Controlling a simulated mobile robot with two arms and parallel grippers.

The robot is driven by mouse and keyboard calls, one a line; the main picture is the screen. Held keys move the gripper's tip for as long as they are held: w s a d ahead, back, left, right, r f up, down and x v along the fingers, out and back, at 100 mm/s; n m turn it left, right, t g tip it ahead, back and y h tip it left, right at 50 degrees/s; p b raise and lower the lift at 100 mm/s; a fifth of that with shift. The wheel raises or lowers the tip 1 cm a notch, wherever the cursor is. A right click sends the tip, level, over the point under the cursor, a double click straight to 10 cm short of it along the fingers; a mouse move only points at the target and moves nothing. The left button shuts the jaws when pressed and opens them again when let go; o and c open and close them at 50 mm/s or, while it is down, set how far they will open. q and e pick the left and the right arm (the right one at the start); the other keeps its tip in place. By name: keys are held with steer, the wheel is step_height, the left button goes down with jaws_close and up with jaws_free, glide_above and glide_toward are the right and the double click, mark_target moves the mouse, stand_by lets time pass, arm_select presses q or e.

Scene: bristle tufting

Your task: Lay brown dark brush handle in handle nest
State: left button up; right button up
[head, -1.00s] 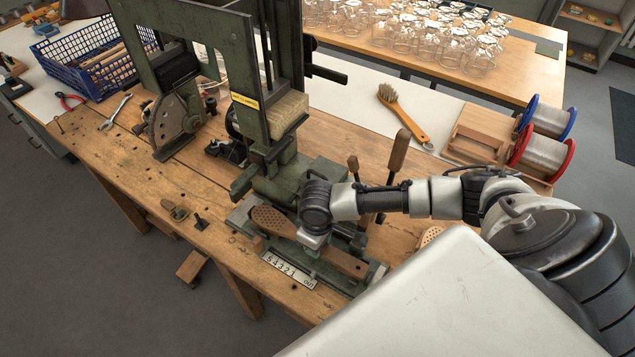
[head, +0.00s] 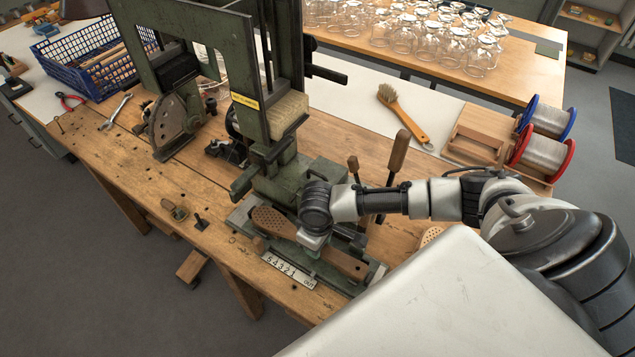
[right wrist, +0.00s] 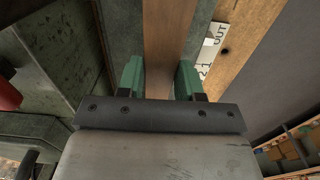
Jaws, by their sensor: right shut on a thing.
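The dark brown brush handle (head: 272,220) has a rounded head with rows of holes and a long grip running down to the right. It lies along the green metal carriage at the machine's foot, where the handle nest is; whether it rests fully in the nest is hidden by my wrist. My right gripper (head: 312,243) comes down over the handle's middle. In the right wrist view the green fingertips (right wrist: 160,78) stand on both sides of the brown handle (right wrist: 166,35) and are shut on it. My left gripper is not in view.
The green tufting machine (head: 270,130) rises just behind the handle. A number plate (head: 289,270) lies along the front. A lever with a wooden grip (head: 398,150) stands behind my forearm. A lighter holed handle (head: 430,236) is partly hidden.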

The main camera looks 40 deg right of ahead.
steer(key=shift+f, duration=0.2)
steer(key=o, duration=1.4)
steer(key=shift+o, duration=0.2)
step_height(320, 180, up, 7)
steer(key=p, duration=0.8)
